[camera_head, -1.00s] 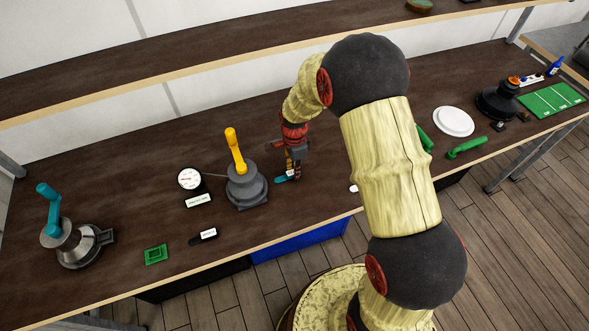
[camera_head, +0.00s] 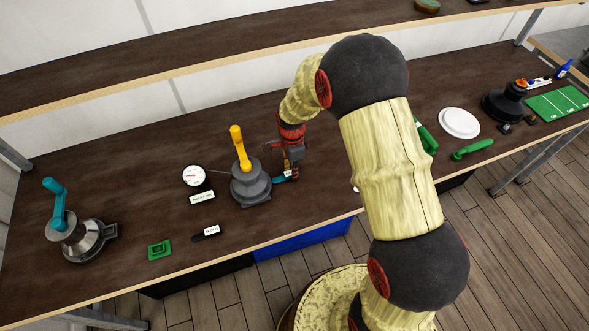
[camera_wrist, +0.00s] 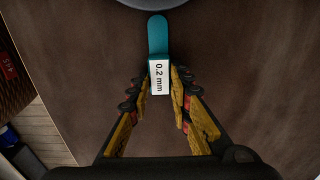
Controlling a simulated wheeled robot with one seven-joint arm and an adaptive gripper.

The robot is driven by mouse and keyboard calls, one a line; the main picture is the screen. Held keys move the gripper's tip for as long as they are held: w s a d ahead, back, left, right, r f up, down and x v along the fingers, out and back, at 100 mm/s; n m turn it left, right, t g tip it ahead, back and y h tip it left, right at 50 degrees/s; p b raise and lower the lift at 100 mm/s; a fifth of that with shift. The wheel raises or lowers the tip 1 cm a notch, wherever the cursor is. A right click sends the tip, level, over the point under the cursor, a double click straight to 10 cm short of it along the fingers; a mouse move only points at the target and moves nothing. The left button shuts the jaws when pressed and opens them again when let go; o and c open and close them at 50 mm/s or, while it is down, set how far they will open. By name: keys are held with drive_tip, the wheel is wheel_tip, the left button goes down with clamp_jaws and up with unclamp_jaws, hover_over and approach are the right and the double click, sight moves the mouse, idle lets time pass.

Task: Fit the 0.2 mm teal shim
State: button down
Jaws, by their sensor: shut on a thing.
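The teal shim (camera_wrist: 158,36) carries a white tag reading 0.2 mm in the wrist view. My gripper (camera_wrist: 160,92) is shut on the tagged part, with a finger on each side. The shim's teal tip points away from the fingers, toward a grey rounded edge at the top of the wrist view. In the head view the shim (camera_head: 281,178) shows just right of a dark grey stand (camera_head: 250,186) with a yellow lever (camera_head: 240,147). My gripper (camera_head: 292,172) is low over the bench there. Whether the tip touches the stand is not clear.
A dial gauge (camera_head: 194,176) with a white label (camera_head: 202,197) stands left of the stand. A black tagged piece (camera_head: 206,233), a green square part (camera_head: 159,250) and a teal-levered stand (camera_head: 78,238) are farther left. A white disc (camera_head: 459,122) lies right.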

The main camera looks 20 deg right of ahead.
sight(279, 179)
drive_tip(key=shift+a, duration=0.6)
drive_tip(key=shift+a, duration=0.35)
drive_tip(key=shift+a, duration=0.35)
drive_tip(key=shift+a, duration=0.35)
drive_tip(key=shift+s+a, duration=0.1)
drive_tip(key=shift+a, duration=0.65)
drive_tip(key=c, duration=1.5)
unclamp_jaws()
drive_tip(key=shift+c, duration=0.2)
drive_tip(key=shift+r, duration=0.1)
